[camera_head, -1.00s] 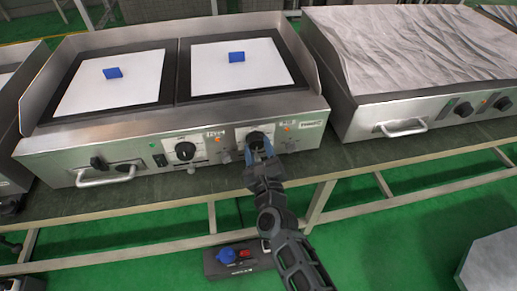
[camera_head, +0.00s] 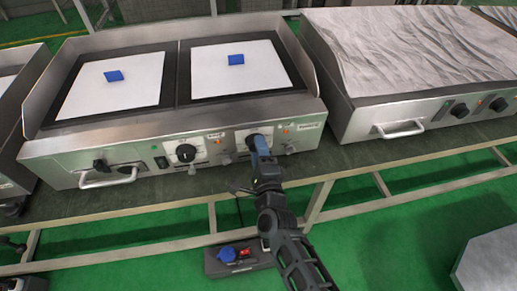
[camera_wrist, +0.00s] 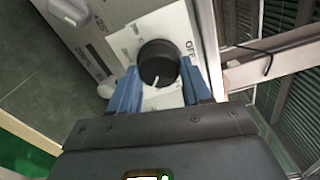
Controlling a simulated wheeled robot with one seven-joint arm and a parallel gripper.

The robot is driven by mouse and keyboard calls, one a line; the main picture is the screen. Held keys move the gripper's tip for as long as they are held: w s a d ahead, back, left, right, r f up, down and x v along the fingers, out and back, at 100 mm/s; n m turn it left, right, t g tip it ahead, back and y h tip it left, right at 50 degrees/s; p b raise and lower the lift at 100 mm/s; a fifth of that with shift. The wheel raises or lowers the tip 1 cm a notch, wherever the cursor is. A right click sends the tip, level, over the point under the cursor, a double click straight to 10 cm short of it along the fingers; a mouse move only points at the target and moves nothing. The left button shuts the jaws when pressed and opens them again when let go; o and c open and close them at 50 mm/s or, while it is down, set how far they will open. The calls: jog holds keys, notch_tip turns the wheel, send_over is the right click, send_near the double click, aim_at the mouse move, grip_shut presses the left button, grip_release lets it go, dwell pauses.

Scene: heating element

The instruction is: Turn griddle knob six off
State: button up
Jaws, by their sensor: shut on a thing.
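The black griddle knob (camera_head: 254,136) sits on a white dial plate on the front panel of the double griddle, right of its middle. In the wrist view the knob (camera_wrist: 158,60) shows a short white line on its lower edge, pointing down towards my gripper. An "OFF" label is printed to the right of it. My gripper (camera_head: 260,145) has its blue fingers on both sides of the knob. In the wrist view my gripper (camera_wrist: 160,82) is shut on the knob. The lower part of the dial plate is hidden by the fingers and wrist.
Another black knob (camera_head: 186,153) is on the same panel to the left. Small levers and a silver handle (camera_head: 108,178) stick out of the front. A second griddle (camera_head: 400,60) stands to the right. A box with a blue plug (camera_head: 226,254) lies on the green floor.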

jog(key=n+p, duration=0.3)
jog(key=n, duration=1)
jog(key=n+p, duration=0.3)
jog(key=n, duration=1)
jog(key=shift+s+a+r+n, duration=0.1)
jog(key=shift+a+n, duration=0.1)
jog(key=shift+n, duration=0.1)
dwell(0.3)
jog(key=o, duration=1.1)
jog(key=shift+c, duration=0.2)
